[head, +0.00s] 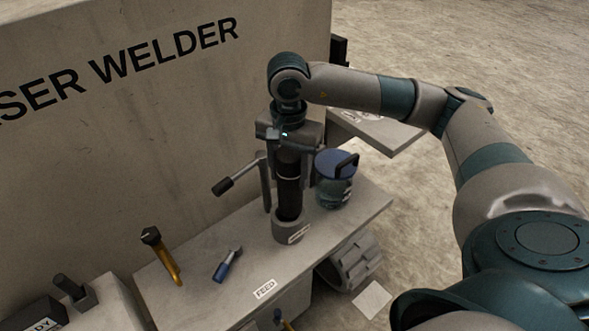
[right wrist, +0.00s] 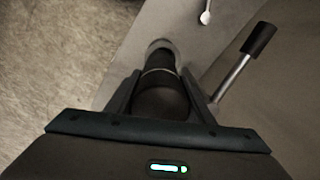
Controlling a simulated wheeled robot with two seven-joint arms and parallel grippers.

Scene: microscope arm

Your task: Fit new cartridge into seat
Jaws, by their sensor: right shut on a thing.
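A black cylindrical cartridge (head: 289,195) with a thin lighter band stands about upright over the bench in the head view. Its lower end is at the grey ring-shaped seat (head: 290,231); I cannot tell how deep it goes in. My right gripper (head: 287,150) points down from above and is shut on the cartridge's upper part. In the right wrist view the right gripper's fingers (right wrist: 162,100) lie on both sides of the cartridge (right wrist: 161,80), and the seat's pale rim (right wrist: 160,43) shows beyond it. My left gripper is not in view.
A lever with a black handle (head: 223,187) sticks out left of the cartridge. A blue-lidded jar (head: 333,192) stands close on the right. A blue-handled tool (head: 226,266) and an orange-handled tool (head: 166,262) lie on the bench (head: 205,240). The welder wall (head: 190,100) rises behind.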

